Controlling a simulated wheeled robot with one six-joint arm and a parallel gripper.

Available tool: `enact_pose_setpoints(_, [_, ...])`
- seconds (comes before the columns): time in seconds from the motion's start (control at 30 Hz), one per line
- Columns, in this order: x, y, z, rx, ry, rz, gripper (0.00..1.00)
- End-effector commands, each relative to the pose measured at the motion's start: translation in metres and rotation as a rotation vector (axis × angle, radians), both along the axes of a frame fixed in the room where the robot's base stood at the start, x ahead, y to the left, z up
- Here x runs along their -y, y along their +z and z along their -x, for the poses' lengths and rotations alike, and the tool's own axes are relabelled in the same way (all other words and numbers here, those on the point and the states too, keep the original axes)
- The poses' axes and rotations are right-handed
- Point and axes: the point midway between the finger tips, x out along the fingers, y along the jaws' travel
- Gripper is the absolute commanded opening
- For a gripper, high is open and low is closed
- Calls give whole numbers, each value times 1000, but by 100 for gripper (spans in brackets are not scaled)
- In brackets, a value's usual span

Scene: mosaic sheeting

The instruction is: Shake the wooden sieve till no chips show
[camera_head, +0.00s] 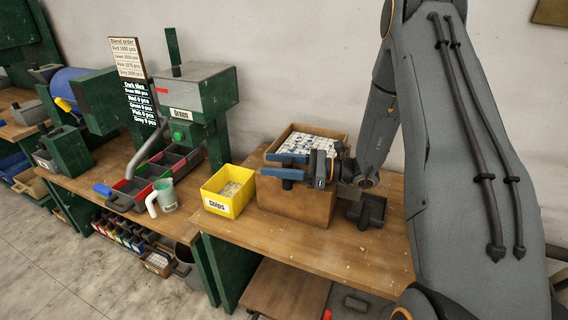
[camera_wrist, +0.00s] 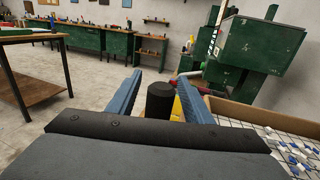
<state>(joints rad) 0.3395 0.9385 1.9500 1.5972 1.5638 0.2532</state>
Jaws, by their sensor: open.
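The wooden sieve (camera_head: 340,135) sits on top of a brown wooden box (camera_head: 290,203) on the bench. It holds many white and some blue pieces (camera_head: 312,146); I cannot tell chips from tiles among them. In the wrist view the sieve's wooden rim (camera_wrist: 240,110) and its wire mesh show at the right. My gripper (camera_head: 268,166) is open at the sieve's front side, its two blue fingers level. In the wrist view a dark round handle (camera_wrist: 160,103) stands between the fingers, with a gap on each side. My gripper hides part of the sieve's front.
A yellow bin labelled "Chips" (camera_head: 223,207), with pale bits inside, stands left of the box. A dark small tray (camera_head: 367,212) lies at the right. The bench front is mostly clear.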

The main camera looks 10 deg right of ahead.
Motion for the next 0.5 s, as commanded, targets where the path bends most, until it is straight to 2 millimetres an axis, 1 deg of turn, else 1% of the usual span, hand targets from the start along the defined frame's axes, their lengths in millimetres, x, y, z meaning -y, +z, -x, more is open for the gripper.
enact_pose_setpoints(0.27, [-1,0,0,0,0,0,46])
enact_pose_setpoints(0.5, [-1,0,0,0,0,0,6])
